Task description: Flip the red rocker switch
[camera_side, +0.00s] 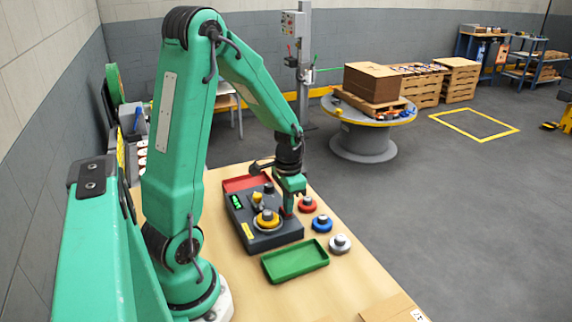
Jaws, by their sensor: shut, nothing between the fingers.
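A dark control box (275,240) stands on the wooden table. It has a green display (236,201), a black knob (268,187) and a large yellow round part (267,220) on top. My gripper (288,209) is shut and empty, pointing down over the right side of the box. A small reddish patch shows at its fingertips. It may be the red rocker switch, but the gripper mostly covers it. I cannot tell the switch's position or whether the fingertips touch it.
A red tray (235,186) lies behind the box and a green tray (295,262) in front. Red (307,204), blue (322,223) and grey (340,243) knobbed discs stand to the right, close to my gripper. A cardboard piece (392,308) lies at the front edge.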

